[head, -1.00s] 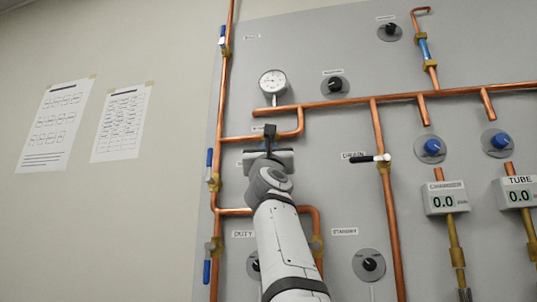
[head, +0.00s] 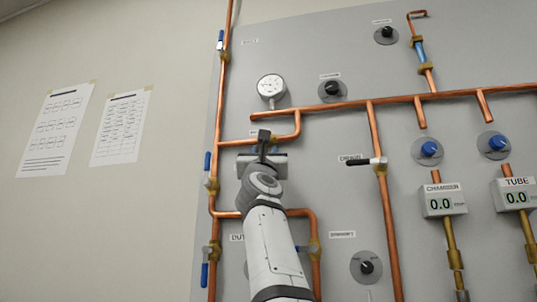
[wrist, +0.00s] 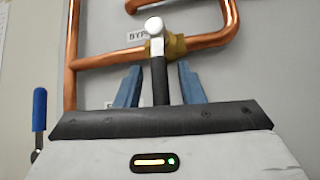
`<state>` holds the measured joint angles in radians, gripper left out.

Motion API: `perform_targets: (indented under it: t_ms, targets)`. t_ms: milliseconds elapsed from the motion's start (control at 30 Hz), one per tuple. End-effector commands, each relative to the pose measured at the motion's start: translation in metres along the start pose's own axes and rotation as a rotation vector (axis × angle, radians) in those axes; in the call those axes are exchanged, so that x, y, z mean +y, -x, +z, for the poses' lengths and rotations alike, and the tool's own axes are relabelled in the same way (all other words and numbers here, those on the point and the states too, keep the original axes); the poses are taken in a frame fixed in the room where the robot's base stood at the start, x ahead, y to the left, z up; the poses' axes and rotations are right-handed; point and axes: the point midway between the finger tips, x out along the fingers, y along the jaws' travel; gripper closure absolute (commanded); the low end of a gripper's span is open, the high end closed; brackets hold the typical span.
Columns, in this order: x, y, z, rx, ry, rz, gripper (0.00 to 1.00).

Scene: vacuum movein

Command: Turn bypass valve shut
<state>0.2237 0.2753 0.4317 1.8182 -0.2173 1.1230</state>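The bypass valve (wrist: 176,45) is a brass body on a copper pipe, with a label reading "BYP" beside it, partly covered. Its black handle (wrist: 160,82) hangs straight down from a white hub. My gripper (wrist: 161,76) is open, with one blue finger on each side of the handle and a gap visible on both sides. In the head view my gripper (head: 262,158) is at the panel just below the bypass pipe and hides the handle.
A drain valve with a black handle (head: 357,162) is to the right. Blue-handled valves line the left pipe, one handle (head: 207,162) close to my gripper. A gauge (head: 270,87) is above. Copper pipes run around my arm.

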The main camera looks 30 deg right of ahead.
Motion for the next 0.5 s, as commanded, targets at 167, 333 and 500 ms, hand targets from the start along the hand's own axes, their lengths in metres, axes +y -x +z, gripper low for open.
perform_targets:
  t_ms: [167, 333, 500]
  targets:
    - [0.000, 0.001, 0.001, -0.001, 0.001, 0.000, 0.65]
    - [0.000, 0.012, -0.001, -0.002, -0.001, 0.000, 0.65]
    - [0.000, 0.036, -0.003, -0.001, -0.001, 0.001, 0.65]
